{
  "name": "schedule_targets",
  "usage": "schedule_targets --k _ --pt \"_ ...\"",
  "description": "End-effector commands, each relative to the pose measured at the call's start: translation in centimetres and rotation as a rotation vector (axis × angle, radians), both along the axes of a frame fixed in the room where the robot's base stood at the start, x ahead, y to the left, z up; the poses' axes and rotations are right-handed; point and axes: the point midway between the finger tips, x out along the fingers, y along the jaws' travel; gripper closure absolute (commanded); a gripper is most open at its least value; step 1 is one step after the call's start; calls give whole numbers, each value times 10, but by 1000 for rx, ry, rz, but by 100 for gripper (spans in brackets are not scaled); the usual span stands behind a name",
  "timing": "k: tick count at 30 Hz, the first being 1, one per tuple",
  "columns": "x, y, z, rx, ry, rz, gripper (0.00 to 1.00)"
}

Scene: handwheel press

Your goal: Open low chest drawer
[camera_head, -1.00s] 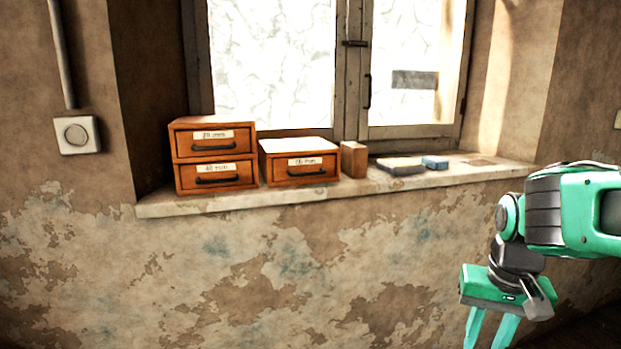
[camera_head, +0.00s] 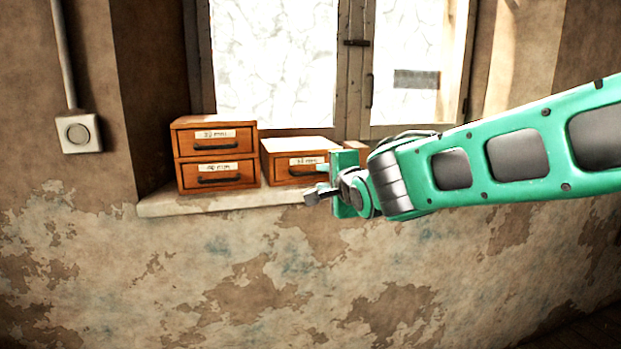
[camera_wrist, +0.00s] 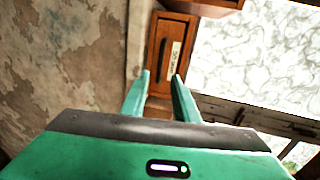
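The low chest (camera_head: 272,166) is an orange-brown wooden box with a single drawer on the window sill, partly hidden by my gripper in the head view. Its drawer front (camera_wrist: 159,70) has a pale label and a dark handle (camera_wrist: 163,58); the drawer looks closed. In the wrist view the chest appears turned on its side, ahead of my fingertips. My gripper (camera_wrist: 161,76) is open and empty, its two green fingers apart and pointing toward the chest. In the head view my gripper is at the chest's right front, partly covering it; the exact gap is unclear.
A taller two-drawer chest (camera_head: 214,158) stands left of the low chest. A wooden block (camera_wrist: 158,108) shows between my fingers and is mostly hidden in the head view. The stone sill (camera_head: 160,206) and the window (camera_head: 272,65) lie behind. My arm covers the sill's right part.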

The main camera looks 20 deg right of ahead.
Motion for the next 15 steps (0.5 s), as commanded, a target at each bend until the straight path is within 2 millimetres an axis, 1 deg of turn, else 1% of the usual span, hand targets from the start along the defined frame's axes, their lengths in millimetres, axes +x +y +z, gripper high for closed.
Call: schedule_targets --k 5,15 --pt "19 -1 -5 1 2 -2 72" --pt "70 -2 -16 -1 3 -3 72"
